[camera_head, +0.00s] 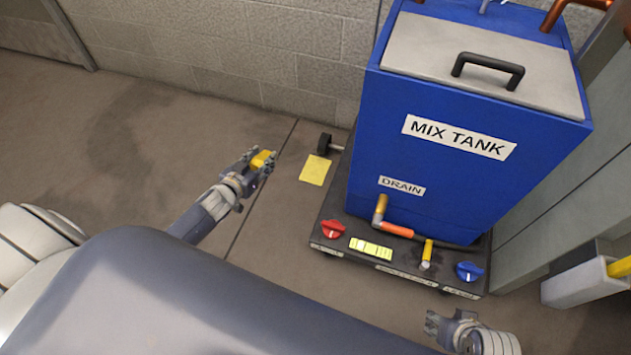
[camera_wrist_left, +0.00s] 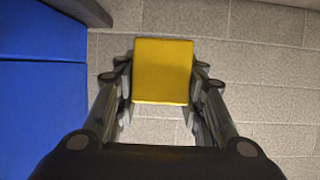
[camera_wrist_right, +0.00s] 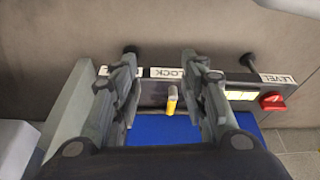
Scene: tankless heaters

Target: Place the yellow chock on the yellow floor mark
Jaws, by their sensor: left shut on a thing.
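The yellow chock (camera_head: 262,159) is between the fingers of my left gripper (camera_head: 258,164), which is shut on it. In the left wrist view the chock (camera_wrist_left: 163,70) shows as a yellow block with a finger on each side. The yellow floor mark (camera_head: 315,169) is a flat square on the floor, to the right of my left gripper and beside the tank's base. The chock is apart from the mark in the head view. My right gripper (camera_head: 450,325) is low at the right, and its fingers are apart and empty in the right wrist view (camera_wrist_right: 165,95).
A blue mix tank (camera_head: 450,130) stands on a dark wheeled base (camera_head: 325,225) right of the mark. A caster (camera_head: 325,145) is close to the mark's upper edge. The base carries a red knob (camera_head: 333,229) and a blue knob (camera_head: 469,271). Floor left of the mark is clear.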

